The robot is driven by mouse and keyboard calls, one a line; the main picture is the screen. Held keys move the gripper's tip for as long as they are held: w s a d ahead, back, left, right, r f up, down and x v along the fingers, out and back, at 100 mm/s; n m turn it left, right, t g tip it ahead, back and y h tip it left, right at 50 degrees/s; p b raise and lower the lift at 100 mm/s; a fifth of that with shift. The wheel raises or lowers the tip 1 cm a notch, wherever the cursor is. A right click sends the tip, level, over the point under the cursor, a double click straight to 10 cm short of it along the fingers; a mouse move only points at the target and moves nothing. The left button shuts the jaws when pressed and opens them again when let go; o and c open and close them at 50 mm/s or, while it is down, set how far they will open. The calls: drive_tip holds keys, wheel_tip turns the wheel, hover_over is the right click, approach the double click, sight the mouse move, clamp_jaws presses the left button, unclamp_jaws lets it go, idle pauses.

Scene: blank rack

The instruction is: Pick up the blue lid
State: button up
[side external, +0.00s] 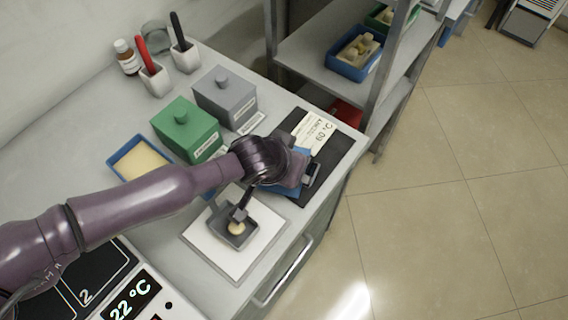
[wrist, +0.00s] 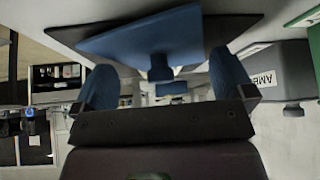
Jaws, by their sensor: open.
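The blue lid (wrist: 125,40) lies on a dark mat (wrist: 235,27) in the wrist view, which looks upside down, with its knob (wrist: 160,68) pointing toward my gripper. In the side view, parts of the blue lid (side external: 281,189) show beneath my gripper (side external: 306,180), at the bench's right edge on the dark mat (side external: 337,152). My wrist hides most of the lid there. I cannot tell the exact gap between the fingers and the knob.
A green lidded box (side external: 187,133) and a grey lidded box (side external: 226,98) stand left of the mat. A card (side external: 312,133) reading 60 °C lies on the mat. A small grey tray (side external: 221,240) sits on a white board (side external: 200,234) in front. A blue-rimmed tray (side external: 116,158) is farther left.

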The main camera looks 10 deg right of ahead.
drive_tip(key=c, duration=0.7)
drive_tip(key=shift+o, duration=0.2)
drive_tip(key=shift+r, duration=0.1)
